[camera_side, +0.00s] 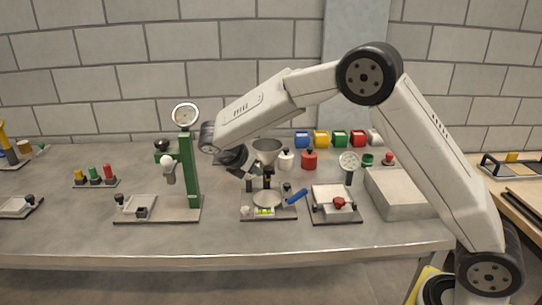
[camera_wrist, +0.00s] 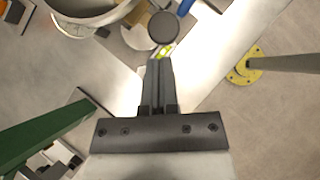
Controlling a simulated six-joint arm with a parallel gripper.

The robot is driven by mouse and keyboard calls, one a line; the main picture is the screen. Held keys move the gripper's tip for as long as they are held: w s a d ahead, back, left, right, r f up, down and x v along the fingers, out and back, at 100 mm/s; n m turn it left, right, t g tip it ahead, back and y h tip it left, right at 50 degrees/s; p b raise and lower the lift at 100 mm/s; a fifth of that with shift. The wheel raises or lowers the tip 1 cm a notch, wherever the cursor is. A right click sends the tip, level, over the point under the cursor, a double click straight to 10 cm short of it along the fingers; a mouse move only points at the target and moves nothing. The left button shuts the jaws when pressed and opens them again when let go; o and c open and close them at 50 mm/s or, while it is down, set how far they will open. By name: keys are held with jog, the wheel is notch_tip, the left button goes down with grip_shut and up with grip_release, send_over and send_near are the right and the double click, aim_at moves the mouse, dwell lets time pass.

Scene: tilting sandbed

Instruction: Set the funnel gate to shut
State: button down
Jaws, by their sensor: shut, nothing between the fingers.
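A grey metal funnel (camera_side: 267,147) stands above the small sandbed stand (camera_side: 250,214) in the middle of the bench. Its rim shows at the top left of the wrist view (camera_wrist: 112,14). I cannot make out the funnel gate or its setting. A blue handle (camera_side: 297,196) sticks out at the stand's right side, also at the top of the wrist view (camera_wrist: 184,7). A dark round knob (camera_wrist: 163,27) lies just beyond my fingertips in the wrist view. My gripper (camera_wrist: 160,62) is shut and empty; in the side view it is dark, left of the funnel and partly hidden.
A green column press (camera_side: 188,165) with a dial stands to the left. A tray with a red knob (camera_side: 339,203) and a grey block (camera_side: 398,193) stand to the right. White and red bottles (camera_side: 309,160) stand behind. The bench front is clear.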

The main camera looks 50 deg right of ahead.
jog(key=a+f+v, duration=0.1)
jog(key=v, duration=1.1)
jog(key=shift+a, duration=0.35)
jog(key=shift+f, duration=0.15)
jog(key=s+d+f+m+t+y, duration=0.1)
jog(key=s+d+f+m+y, duration=0.1)
jog(key=s+f+m, duration=0.2)
jog(key=s+d+f+m+y, duration=0.2)
jog(key=s+f+m, duration=0.3)
jog(key=s+m, duration=0.3)
jog(key=s+d+f+m+t+y, duration=0.1)
jog(key=s+f+m+y, duration=0.3)
jog(key=s, duration=0.6)
jog(key=shift+s+d+f+m+t, duration=0.2)
jog(key=shift+s+d+m+t, duration=0.15)
jog(key=shift+d+m, duration=0.6)
